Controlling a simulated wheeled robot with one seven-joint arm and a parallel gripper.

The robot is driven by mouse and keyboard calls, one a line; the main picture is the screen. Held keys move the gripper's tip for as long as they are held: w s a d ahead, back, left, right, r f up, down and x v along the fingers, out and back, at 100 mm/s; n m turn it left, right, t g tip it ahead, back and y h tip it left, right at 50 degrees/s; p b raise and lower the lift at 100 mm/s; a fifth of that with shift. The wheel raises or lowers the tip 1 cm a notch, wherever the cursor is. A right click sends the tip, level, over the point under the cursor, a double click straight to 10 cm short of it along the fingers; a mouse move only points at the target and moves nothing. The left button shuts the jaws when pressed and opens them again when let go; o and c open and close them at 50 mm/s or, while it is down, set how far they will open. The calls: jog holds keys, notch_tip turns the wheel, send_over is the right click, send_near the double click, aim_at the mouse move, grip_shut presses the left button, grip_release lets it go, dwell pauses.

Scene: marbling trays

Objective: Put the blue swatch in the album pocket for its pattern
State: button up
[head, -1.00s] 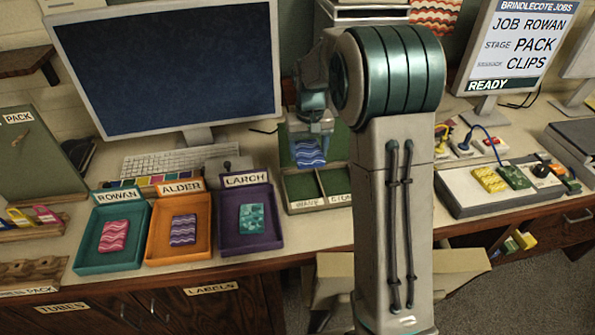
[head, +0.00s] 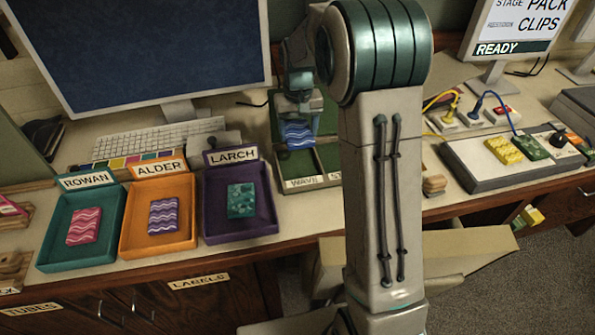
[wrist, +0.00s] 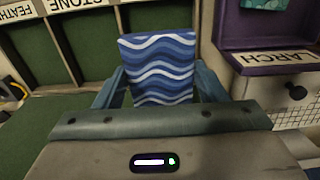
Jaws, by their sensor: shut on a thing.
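The blue swatch (head: 298,133) has white and light blue wavy lines. It also shows upright between my fingers in the wrist view (wrist: 158,68). My gripper (head: 299,118) is shut on it and holds it over the green album (head: 328,156). In the head view the swatch is above and behind the front pocket labelled WAVE (head: 302,183). Beside that is a partly hidden label starting ST. The wrist view shows labels STONE (wrist: 98,3) and FEATHER (wrist: 17,12) upside down. My arm hides the album's right part.
Left of the album stand the purple LARCH tray (head: 212,221), orange ALDER tray (head: 131,241) and teal ROWAN tray (head: 52,256), each with a swatch inside. A keyboard (head: 160,138) and monitor (head: 140,45) are behind. A grey device (head: 480,182) stands at right.

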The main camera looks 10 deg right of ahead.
aim_at(298, 166)
notch_tip(298, 166, down, 11)
jog(key=shift+r+p, duration=0.2)
jog(key=shift+p, duration=0.45)
jog(key=shift+f, duration=0.2)
jog(key=o, duration=0.7)
jog(key=shift+r, duration=0.2)
